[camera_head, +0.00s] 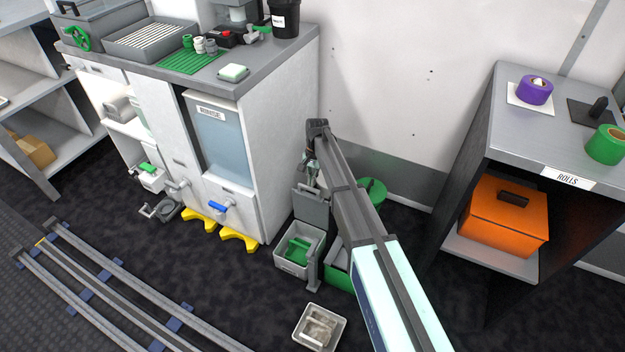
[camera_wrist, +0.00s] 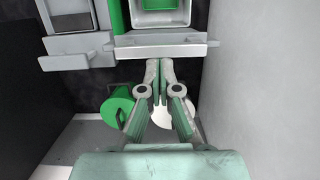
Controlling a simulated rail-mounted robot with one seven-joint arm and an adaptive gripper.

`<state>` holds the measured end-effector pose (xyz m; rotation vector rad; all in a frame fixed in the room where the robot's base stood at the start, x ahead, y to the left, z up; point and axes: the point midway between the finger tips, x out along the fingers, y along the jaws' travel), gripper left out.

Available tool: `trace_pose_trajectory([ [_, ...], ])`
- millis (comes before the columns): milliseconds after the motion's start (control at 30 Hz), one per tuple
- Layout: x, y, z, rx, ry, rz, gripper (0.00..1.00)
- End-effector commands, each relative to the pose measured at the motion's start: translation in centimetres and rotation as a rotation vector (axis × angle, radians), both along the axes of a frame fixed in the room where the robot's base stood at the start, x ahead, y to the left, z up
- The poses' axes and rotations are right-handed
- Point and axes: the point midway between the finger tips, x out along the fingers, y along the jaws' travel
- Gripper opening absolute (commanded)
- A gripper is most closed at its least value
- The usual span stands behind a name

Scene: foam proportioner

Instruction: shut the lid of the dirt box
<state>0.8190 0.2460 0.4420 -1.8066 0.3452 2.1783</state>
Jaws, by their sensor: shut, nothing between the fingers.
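A grey box (camera_head: 295,262) with a green thing inside stands on the floor beside the cabinet. I take it for the dirt box, though I can read no label on it. Its grey lid (camera_head: 311,206) stands raised at the back, so the box is open. The lid's top edge (camera_wrist: 160,51) shows in the wrist view, with the box (camera_wrist: 166,18) beyond it. My gripper (camera_head: 310,184) is shut and empty, pointing down by the lid. In the wrist view its fingertips (camera_wrist: 160,64) are close to the lid edge; I cannot tell whether they touch.
A green bin (camera_head: 338,268) stands right of the box, partly hidden by my arm. A round green thing (camera_head: 373,191) is behind it. The white cabinet (camera_head: 280,130) is close on the left. A small tray (camera_head: 320,328) lies on the floor in front.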

Motion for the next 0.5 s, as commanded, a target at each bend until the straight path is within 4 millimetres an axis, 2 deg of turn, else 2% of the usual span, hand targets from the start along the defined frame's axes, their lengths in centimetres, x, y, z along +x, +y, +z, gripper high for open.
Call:
trace_pose_trajectory([
  [267, -3.9, 1.2, -0.1, -0.042, -0.105, 0.004, 0.0],
  [500, -9.1, 3.1, -1.4, -0.113, -0.288, 0.006, 0.0],
])
